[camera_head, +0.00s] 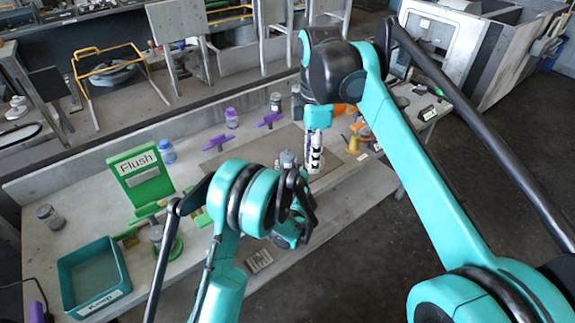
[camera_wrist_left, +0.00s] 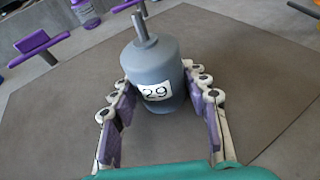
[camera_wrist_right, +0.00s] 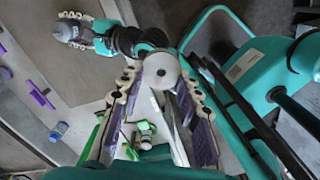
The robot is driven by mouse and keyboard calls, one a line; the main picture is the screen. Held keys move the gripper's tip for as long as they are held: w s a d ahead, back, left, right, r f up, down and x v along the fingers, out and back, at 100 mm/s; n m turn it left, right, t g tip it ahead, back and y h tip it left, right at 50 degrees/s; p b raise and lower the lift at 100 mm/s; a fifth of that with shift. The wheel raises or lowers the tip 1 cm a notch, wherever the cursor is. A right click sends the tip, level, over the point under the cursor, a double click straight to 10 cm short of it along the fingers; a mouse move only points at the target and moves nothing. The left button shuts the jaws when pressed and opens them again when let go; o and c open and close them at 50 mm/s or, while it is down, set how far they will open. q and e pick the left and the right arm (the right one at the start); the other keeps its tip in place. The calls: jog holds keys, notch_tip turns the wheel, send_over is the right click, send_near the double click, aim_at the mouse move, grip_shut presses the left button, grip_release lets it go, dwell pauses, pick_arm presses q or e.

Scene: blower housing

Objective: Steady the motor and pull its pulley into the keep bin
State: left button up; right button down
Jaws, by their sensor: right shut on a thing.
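The grey motor (camera_wrist_left: 155,70), with a "29" label and a bare shaft on top, stands upright on the brown mat. It also shows in the right wrist view (camera_wrist_right: 67,32) and, partly hidden, in the head view (camera_head: 287,159). My left gripper (camera_wrist_left: 162,112) has its fingers on either side of the motor, seemingly with small gaps. My right gripper (camera_wrist_right: 160,75) is shut on the pale round pulley (camera_wrist_right: 159,71), held off the shaft. In the head view my right gripper (camera_head: 316,160) hangs near the motor. The teal keep bin (camera_head: 101,301) stands at the bench's front left.
A green "Flush" stand (camera_head: 141,175) rises behind the keep bin. A blue-capped bottle (camera_head: 167,152), a purple bottle (camera_head: 231,118) and purple clamps (camera_head: 215,142) line the back. A grey jar (camera_head: 50,217) stands left. A yellow cone (camera_head: 353,146) stands right of the mat.

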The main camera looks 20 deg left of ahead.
pick_arm(q)
jog(key=shift+o, duration=0.9)
